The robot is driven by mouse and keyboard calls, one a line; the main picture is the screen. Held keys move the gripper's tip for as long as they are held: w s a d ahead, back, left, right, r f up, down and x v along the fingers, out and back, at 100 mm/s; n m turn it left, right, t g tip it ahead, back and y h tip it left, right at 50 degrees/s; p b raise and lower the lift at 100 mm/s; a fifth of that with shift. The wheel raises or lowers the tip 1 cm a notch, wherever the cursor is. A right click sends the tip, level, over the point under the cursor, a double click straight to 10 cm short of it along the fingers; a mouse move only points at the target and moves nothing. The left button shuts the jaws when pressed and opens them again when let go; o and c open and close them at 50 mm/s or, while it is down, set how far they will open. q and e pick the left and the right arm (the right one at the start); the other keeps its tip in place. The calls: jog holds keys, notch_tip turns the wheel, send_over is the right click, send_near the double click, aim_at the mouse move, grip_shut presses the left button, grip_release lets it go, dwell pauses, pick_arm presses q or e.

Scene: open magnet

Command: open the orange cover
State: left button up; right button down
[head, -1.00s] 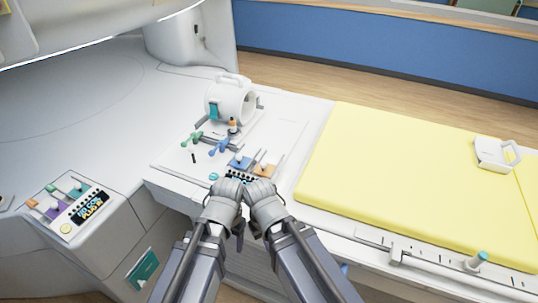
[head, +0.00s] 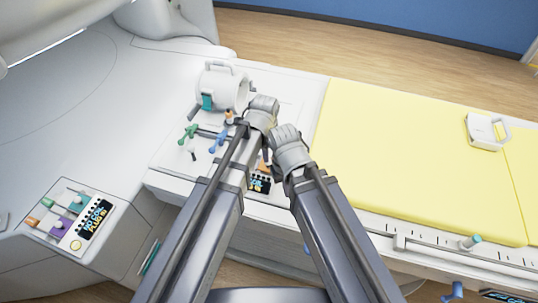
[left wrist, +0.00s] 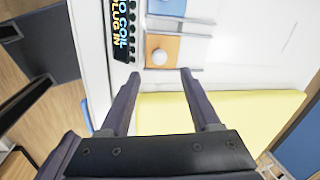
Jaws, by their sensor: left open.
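The orange cover (left wrist: 160,50) is a flat orange panel with a round white knob (left wrist: 159,56), beside the black coil display (left wrist: 121,30) in the left wrist view. Only a sliver of orange (head: 263,165) shows between my arms in the head view. My left gripper (left wrist: 160,74) is open and empty, its fingertips either side of the knob in the picture; contact cannot be told. In the head view my left gripper (head: 262,112) is over the panel, its fingers hidden. My right gripper (head: 287,145) is close beside it, fingers also hidden.
A white ring-shaped coil (head: 222,88) stands behind, with green (head: 188,133) and blue (head: 218,142) handles before it. A yellow mattress (head: 400,160) lies to the right. A second panel with coloured covers and a display (head: 93,222) is at left.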

pick_arm(q)
jog(key=f+b, duration=0.2)
jog(key=w+f+b, duration=0.1)
jog(key=f+b, duration=0.4)
jog(key=shift+w+f+b, duration=0.2)
jog(key=shift+f+b, duration=0.1)
jog(key=shift+f, duration=0.05)
jog(key=shift+c, duration=0.3)
grip_shut()
dwell(1.0)
